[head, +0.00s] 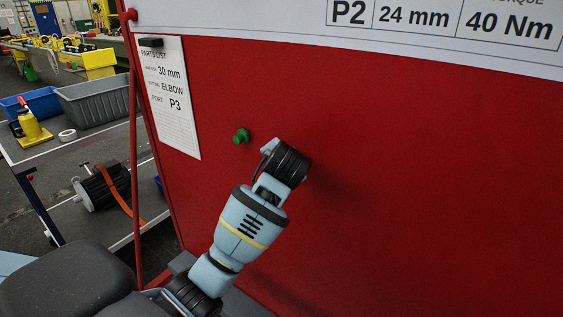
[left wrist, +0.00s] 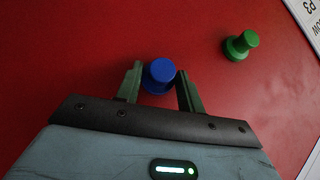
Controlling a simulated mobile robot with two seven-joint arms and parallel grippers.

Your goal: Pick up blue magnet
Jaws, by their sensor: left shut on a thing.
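The blue magnet (left wrist: 161,72) sits between the two fingers of my left gripper (left wrist: 159,70) in the left wrist view, against the red panel (left wrist: 70,70). The gripper is shut on it. In the head view my left arm reaches up to the red panel (head: 420,170); the blue magnet is hidden there behind my wrist. My right gripper is in neither view.
A green magnet (head: 241,136) is on the panel just left of my wrist; it also shows in the left wrist view (left wrist: 240,45). A parts list sheet (head: 170,100) hangs under a black magnet (head: 151,42). A cart with a grey bin (head: 100,100) stands left.

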